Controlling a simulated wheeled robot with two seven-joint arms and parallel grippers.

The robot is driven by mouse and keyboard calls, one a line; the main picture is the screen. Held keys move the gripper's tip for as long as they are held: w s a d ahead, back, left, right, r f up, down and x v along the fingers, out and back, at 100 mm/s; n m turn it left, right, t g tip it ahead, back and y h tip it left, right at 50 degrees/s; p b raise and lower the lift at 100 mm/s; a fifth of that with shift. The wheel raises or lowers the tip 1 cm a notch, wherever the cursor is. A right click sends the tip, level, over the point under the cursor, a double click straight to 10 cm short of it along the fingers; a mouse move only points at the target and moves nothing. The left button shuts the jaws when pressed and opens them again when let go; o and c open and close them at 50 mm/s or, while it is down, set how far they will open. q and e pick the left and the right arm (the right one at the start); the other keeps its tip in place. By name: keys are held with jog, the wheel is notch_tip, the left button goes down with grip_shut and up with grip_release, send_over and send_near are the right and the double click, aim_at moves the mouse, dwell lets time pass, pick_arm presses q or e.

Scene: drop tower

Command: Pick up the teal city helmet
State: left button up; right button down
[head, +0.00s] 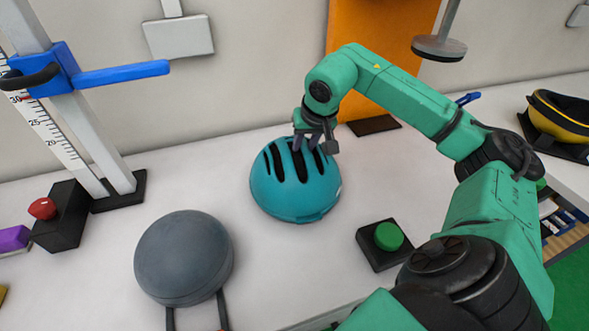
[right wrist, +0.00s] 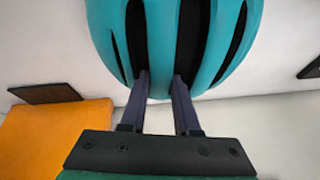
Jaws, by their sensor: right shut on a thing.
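The teal city helmet (head: 290,196) sits on the white table in the head view, dome up, with dark vent slots along its top. It fills the upper part of the right wrist view (right wrist: 163,50). My right gripper (head: 313,142) is at the top back of the helmet. Its two fingers (right wrist: 161,92) reach into the vents on either side of a teal rib, and it is shut on the helmet. I cannot tell whether the helmet is clear of the table. My left gripper is not in view.
A green button on a black box (head: 388,237) is right of the helmet. A round grey object (head: 184,258) stands front left. A scaled post with a blue arm (head: 120,73) and a red button (head: 42,208) are at left. An orange panel (head: 375,50) stands behind.

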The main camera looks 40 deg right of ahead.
dwell(0.5)
notch_tip(320, 180, up, 20)
jog(key=p, duration=0.6)
jog(key=shift+p, duration=0.4)
